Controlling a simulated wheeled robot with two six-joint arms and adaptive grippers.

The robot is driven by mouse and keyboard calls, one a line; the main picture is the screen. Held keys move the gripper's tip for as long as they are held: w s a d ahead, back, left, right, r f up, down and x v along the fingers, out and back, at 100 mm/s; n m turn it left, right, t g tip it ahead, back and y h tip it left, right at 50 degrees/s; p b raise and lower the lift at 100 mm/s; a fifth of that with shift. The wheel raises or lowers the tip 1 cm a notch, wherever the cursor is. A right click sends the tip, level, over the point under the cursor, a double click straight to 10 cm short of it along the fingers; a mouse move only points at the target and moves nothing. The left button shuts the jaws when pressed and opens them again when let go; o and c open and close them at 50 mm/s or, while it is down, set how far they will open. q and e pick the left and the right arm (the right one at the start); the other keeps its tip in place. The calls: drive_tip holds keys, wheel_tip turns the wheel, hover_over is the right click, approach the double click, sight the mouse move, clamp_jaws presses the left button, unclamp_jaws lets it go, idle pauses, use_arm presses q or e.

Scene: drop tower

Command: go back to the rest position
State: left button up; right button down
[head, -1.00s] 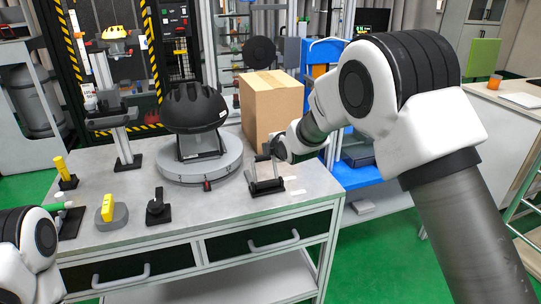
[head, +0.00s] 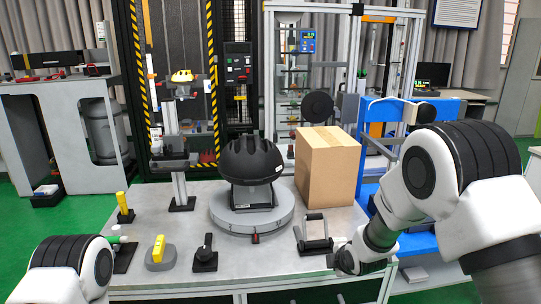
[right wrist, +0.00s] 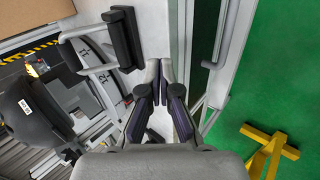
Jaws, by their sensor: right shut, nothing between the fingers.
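My right gripper (head: 345,262) is at the front right edge of the grey workbench (head: 190,235), just right of the black stand with a bar handle (head: 314,232). In the right wrist view its fingers (right wrist: 162,75) are together with nothing between them, over the bench's front edge, and the stand (right wrist: 122,38) is apart from them at upper left. My left arm (head: 72,268) shows only as a white and black joint at the lower left. Its gripper is out of the picture.
A black helmet (head: 251,160) sits on a round grey turntable (head: 225,213). A cardboard box (head: 327,170) stands behind the stand. Yellow-handled pieces (head: 158,250) and a black knob piece (head: 205,255) are at the front left. Green floor (right wrist: 275,90) beside the bench is mostly clear.

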drive_tip(key=s+d+f+m+g+p, duration=0.1)
drive_tip(key=s+f+m+g+p, duration=0.15)
drive_tip(key=s+f, duration=0.65)
drive_tip(key=s+d+f+m+g+p, duration=0.1)
drive_tip(key=s+f+g, duration=0.2)
drive_tip(key=s+f, duration=0.5)
use_arm(q)
wheel_tip(320, 180, up, 6)
drive_tip(key=p, duration=0.1)
drive_tip(key=shift+p, duration=0.3)
use_arm(e)
drive_tip(key=s+d+m+g, duration=0.1)
drive_tip(key=s+m+g, duration=0.1)
drive_tip(key=s+m, duration=1.3)
drive_tip(key=s+r, duration=0.1)
drive_tip(key=s, duration=0.7)
drive_tip(key=shift+s+d+g, duration=0.3)
drive_tip(key=shift+g, duration=0.05)
use_arm(q)
drive_tip(key=shift+r, duration=0.1)
